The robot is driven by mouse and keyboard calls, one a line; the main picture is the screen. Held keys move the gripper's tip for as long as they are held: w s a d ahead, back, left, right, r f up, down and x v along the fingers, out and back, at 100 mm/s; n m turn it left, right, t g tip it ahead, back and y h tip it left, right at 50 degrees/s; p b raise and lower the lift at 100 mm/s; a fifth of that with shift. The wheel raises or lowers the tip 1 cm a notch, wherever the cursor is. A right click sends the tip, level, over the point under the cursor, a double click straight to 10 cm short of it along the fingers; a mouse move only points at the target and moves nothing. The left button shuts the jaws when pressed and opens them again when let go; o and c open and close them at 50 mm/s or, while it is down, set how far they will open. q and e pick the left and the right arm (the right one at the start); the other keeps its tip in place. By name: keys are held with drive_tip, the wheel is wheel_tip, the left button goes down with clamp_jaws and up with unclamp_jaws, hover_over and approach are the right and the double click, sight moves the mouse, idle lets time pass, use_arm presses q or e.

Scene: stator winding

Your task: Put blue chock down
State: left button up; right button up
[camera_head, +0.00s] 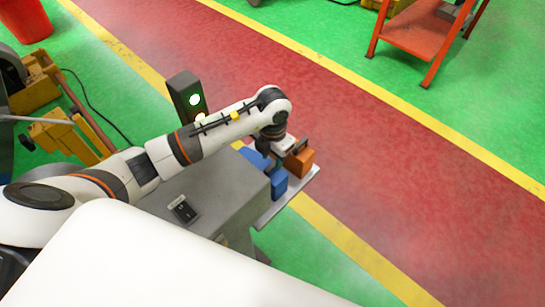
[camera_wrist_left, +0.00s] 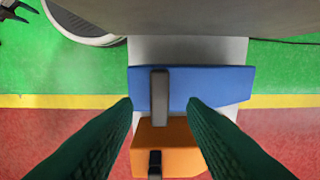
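The blue chock (camera_wrist_left: 222,88) lies on a grey plate, with a grey upright handle (camera_wrist_left: 160,97) on it. In the head view, the blue chock (camera_head: 279,183) shows on both sides of my left wrist, which hides its middle. My left gripper (camera_wrist_left: 160,104) is over it, green fingers apart on either side of the handle, with a gap at each side. The orange chock (camera_wrist_left: 178,150) with a dark handle is beside the blue one, on the far side from me; it also shows in the head view (camera_head: 301,161).
The plate (camera_head: 290,196) juts from the edge of a grey cabinet (camera_head: 215,195). A dark forked shape (camera_wrist_left: 14,10), possibly my right gripper, is at the top left. Red floor beyond is clear.

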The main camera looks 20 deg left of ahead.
use_arm(q)
wheel_tip(320, 180, up, 7)
drive_tip(key=p, duration=0.3)
drive_tip(key=shift+p, duration=0.4)
use_arm(e)
wheel_tip(320, 180, up, 5)
drive_tip(key=shift+r, duration=0.1)
